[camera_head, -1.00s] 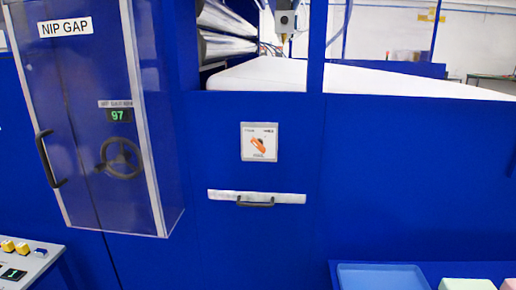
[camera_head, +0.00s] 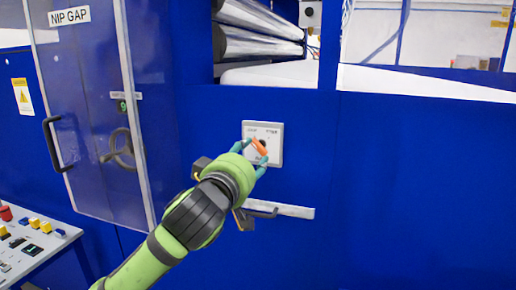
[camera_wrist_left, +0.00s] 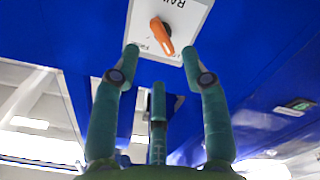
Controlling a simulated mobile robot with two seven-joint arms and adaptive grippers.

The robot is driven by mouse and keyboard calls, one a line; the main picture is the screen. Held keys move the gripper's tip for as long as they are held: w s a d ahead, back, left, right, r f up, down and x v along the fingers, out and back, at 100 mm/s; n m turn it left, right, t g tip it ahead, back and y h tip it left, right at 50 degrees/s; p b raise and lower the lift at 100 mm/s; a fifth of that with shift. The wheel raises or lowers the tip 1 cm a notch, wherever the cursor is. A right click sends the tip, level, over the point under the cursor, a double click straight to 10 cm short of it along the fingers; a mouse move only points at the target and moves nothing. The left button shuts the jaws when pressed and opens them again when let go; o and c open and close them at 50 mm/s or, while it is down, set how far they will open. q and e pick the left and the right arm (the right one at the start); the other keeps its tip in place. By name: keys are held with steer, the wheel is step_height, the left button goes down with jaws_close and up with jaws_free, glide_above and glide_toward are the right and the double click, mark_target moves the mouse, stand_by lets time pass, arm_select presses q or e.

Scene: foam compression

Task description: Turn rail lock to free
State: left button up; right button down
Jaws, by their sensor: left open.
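The rail lock is an orange knob (camera_head: 259,146) on a white square plate (camera_head: 277,137) fixed to the blue panel, and the knob stands tilted on the plate. My left gripper (camera_head: 254,153) is in front of the plate, with its teal fingers apart around or just before the knob. In the left wrist view the orange knob (camera_wrist_left: 162,36) sits on the white plate (camera_wrist_left: 190,22), ahead of and between the open fingertips (camera_wrist_left: 162,52). I cannot tell whether any finger touches the plate. My right gripper is out of view.
A drawer-like white strip with a dark handle (camera_head: 262,210) lies below the plate, partly behind my left wrist. A clear NIP GAP door (camera_head: 85,110) stands left. A control panel (camera_head: 35,243) is at lower left. The blue panel right of the plate is bare.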

mark_target(258, 148)
arm_select(q)
steer(key=p+x, duration=0.1)
steer(key=x, duration=0.4)
steer(key=shift+r+p, duration=0.1)
steer(key=shift+p, duration=0.3)
steer(key=shift+w+d, duration=0.2)
steer(key=shift+w, duration=0.25)
jaws_close()
